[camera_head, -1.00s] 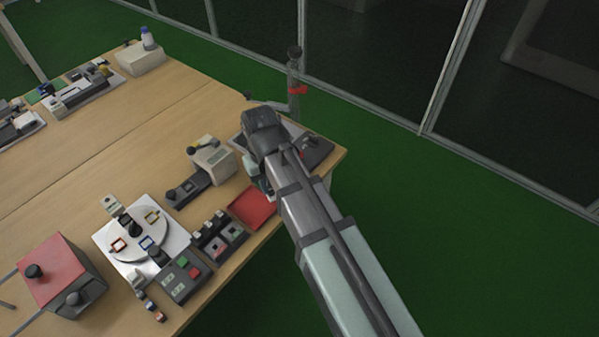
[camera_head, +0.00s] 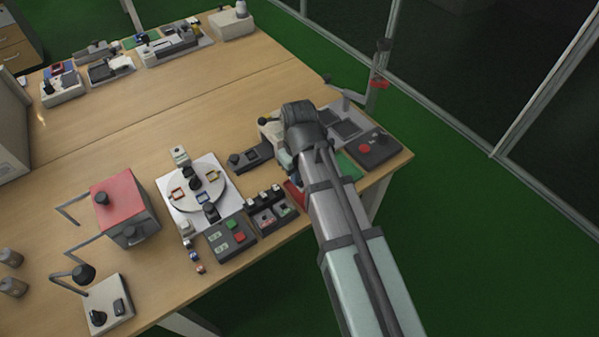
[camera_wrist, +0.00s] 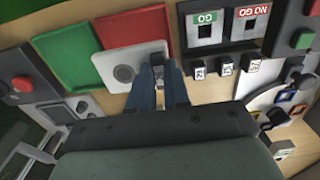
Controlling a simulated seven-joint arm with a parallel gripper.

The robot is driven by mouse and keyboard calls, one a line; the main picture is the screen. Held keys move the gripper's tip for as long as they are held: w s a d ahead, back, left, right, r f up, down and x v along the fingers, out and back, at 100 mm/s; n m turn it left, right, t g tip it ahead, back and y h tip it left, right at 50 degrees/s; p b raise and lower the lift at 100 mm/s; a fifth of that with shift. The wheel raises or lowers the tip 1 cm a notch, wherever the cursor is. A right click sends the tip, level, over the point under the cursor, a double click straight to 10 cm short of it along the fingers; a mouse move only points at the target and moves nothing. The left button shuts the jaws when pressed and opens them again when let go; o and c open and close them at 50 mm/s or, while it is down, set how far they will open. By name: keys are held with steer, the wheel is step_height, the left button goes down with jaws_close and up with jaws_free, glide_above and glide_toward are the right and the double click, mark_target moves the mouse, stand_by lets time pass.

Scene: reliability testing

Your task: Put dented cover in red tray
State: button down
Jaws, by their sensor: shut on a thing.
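In the head view my arm hides the fingers, the held piece and most of the red tray (camera_head: 292,195).
A green tray (camera_wrist: 68,58) lies left of the red one. GO and NO GO bins (camera_wrist: 228,28) stand to the right, near a round turntable on a white base (camera_head: 197,188). A control box with red and green buttons (camera_head: 230,238) and a red-topped box (camera_head: 119,192) stand farther left.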

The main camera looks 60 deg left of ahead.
steer(key=shift+f, duration=1.95)
steer(key=shift+f, duration=0.8)
stand_by(1.0)
steer(key=c, duration=1)
jaws_free()
steer(key=shift+r, duration=0.15)
steer(key=shift+r, duration=2.9)
steer(key=shift+w+d, duration=0.1)
